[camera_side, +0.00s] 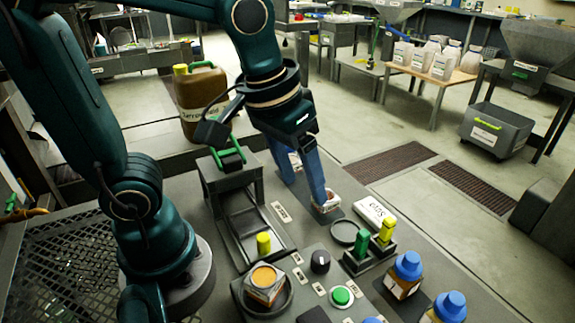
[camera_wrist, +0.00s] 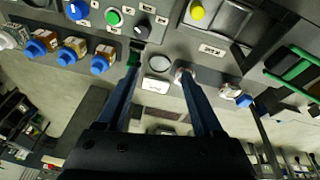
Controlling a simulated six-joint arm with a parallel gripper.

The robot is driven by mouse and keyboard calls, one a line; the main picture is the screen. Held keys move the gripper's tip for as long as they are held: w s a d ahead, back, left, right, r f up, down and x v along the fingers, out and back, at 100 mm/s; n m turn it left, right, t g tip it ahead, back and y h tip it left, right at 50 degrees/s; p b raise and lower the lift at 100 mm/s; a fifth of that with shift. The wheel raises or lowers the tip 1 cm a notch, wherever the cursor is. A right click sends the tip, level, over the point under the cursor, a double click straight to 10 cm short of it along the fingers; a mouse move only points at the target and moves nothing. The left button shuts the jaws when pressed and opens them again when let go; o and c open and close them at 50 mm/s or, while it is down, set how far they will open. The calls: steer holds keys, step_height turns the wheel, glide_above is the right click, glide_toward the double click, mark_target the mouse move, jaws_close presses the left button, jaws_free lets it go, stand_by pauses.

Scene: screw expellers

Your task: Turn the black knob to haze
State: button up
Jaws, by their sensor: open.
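A black knob (camera_side: 320,262) stands on the grey bench panel in the side view, with small white label plates around it; their words are too small to read. A dark knob (camera_side: 313,315) is cut off by the side view's bottom edge. My gripper (camera_side: 306,196) is open, with its long blue fingers pointing down, behind the black knob. In the wrist view its fingertips (camera_wrist: 159,70) are wide apart, with no knob between them.
A green button (camera_side: 341,296) is beside the knob. Green and yellow markers (camera_side: 375,243) stand in a black holder nearby. A white label block (camera_side: 374,213) lies behind.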

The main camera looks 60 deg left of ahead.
mark_target(321, 257)
steer(key=d+f, duration=0.1)
steer(key=w+d+f+g, duration=0.2)
steer(key=f, duration=0.1)
steer(key=shift+d+f+m, duration=0.1)
steer(key=shift+d+m, duration=0.1)
steer(key=shift+m, duration=0.1)
steer(key=f, duration=0.1)
steer(key=d+f+g, duration=0.1)
steer(key=shift+s+d+f+m+y, duration=0.15)
steer(key=shift+s+f+m+y, duration=0.05)
steer(key=shift+f+m+y, duration=0.2)
steer(key=shift+f, duration=2.55)
jaws_close()
